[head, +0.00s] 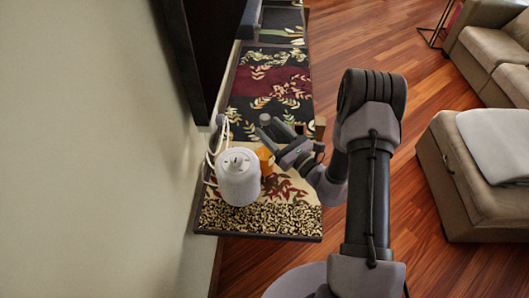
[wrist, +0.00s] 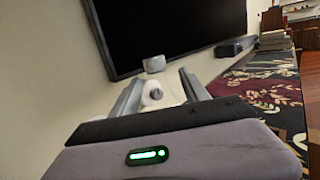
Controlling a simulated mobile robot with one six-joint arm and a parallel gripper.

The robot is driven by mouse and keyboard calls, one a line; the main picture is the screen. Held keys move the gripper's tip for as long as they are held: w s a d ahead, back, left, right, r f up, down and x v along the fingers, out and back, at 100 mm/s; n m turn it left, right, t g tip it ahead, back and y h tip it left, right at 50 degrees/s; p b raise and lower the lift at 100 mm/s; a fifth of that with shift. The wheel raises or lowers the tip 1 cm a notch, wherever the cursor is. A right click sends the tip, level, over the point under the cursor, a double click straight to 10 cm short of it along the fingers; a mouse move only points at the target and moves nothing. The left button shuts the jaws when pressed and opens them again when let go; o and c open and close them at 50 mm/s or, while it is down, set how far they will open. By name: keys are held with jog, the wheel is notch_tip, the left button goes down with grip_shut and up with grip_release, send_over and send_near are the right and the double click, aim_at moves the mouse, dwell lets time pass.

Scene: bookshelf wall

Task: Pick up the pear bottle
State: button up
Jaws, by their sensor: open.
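My gripper (head: 268,130) is open above the patterned runner, with its fingers pointing left toward the wall. In the wrist view, a pale thing with a grey round end (wrist: 155,94) shows between the two open fingers (wrist: 160,76). It may be the pear bottle, but its label and full shape do not show. I cannot tell whether the fingers touch it. In the head view, a small grey round top (head: 265,118) shows at the fingertips, partly hidden by the gripper.
A white rounded appliance (head: 238,178) with a cord stands near the shelf's front end, beside an orange item (head: 265,161). The dark screen (head: 190,55) hangs along the wall. The patterned runner (head: 270,80) is mostly clear farther back. A beige ottoman (head: 470,195) stands right.

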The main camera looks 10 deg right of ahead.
jog(key=b+x, duration=0.1)
jog(key=x, duration=0.4)
jog(key=shift+w+a, duration=0.25)
jog(key=shift+a, duration=0.05)
grip_shut()
dwell(1.0)
